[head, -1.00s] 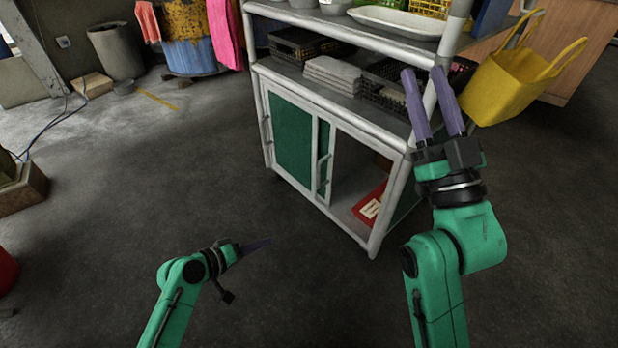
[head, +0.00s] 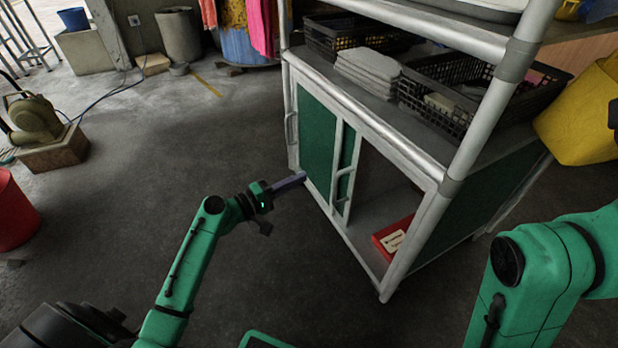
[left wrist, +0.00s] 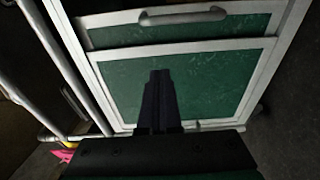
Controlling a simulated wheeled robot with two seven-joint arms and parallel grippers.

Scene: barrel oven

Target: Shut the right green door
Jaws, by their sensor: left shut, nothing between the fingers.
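The white-framed cabinet has two green sliding doors. The left green door (head: 317,140) covers its left part. The right green door (head: 347,160) shows as a narrow strip beside it, mostly overlapped by the left door, with a pale handle (head: 344,186). The right part of the cabinet is open, with a red object (head: 394,238) inside. My left gripper (head: 303,176) is shut and empty, by the left door's lower left edge. In the left wrist view its fingers (left wrist: 161,76) show before the left door's panel (left wrist: 215,80); the right door's handle (left wrist: 183,16) is beyond. My right gripper is out of view.
The shelf above the doors holds a black basket (head: 455,90) and grey stacked cloths (head: 367,70). A yellow bag (head: 580,120) is at the right. A red bucket (head: 15,215) stands at the far left.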

